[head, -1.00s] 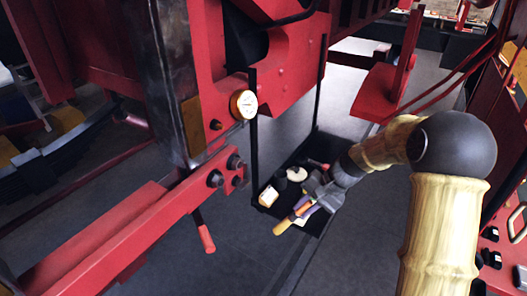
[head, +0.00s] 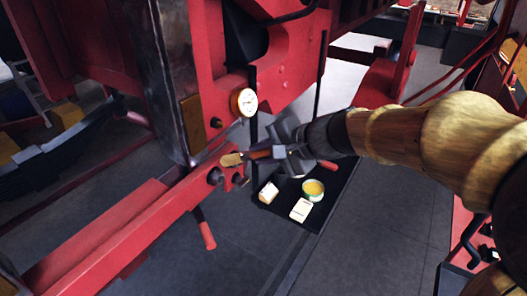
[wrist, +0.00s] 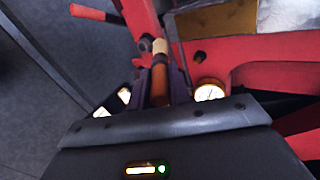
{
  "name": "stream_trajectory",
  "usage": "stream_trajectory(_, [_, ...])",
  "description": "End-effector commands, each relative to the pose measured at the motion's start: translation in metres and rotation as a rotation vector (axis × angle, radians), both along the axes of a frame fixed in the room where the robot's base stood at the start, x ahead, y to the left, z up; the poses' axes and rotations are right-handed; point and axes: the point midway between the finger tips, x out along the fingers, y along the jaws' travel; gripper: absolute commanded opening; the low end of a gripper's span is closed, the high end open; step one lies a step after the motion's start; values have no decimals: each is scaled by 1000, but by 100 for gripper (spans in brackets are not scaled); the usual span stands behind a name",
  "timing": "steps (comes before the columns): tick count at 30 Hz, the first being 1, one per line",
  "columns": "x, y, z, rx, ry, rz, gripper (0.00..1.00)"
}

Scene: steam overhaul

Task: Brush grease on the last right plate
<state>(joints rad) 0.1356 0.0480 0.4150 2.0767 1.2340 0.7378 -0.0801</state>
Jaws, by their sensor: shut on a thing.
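My gripper (head: 283,152) is shut on a brush (head: 262,154) with an orange-brown handle and a tan end pointing left. In the wrist view the brush (wrist: 160,72) stands out between the two dark fingers. Its tan end lies close to the dark bolt heads on the red beam in the head view; I cannot tell whether it touches. A tan plate (head: 192,123) is upright on the red frame, up and left of the brush; a shiny gold-brown plate (wrist: 222,20) shows in the wrist view. An open tin (head: 313,190) with yellow contents stands below my gripper.
A round gauge (head: 243,102) sticks out near the brush. A red-handled lever (head: 207,235) hangs below the red beam (head: 100,258).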

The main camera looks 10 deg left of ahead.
Motion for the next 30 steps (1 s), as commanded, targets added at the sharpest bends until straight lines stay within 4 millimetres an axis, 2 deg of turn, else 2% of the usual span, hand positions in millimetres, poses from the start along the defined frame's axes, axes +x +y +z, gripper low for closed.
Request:
stream_trajectory(8, [3, 7, 1, 0, 1, 2, 0])
stream_trajectory(21, [18, 44, 2, 0, 2, 4, 0])
stream_trajectory(30, [23, 55, 0, -1, 1, 1, 0])
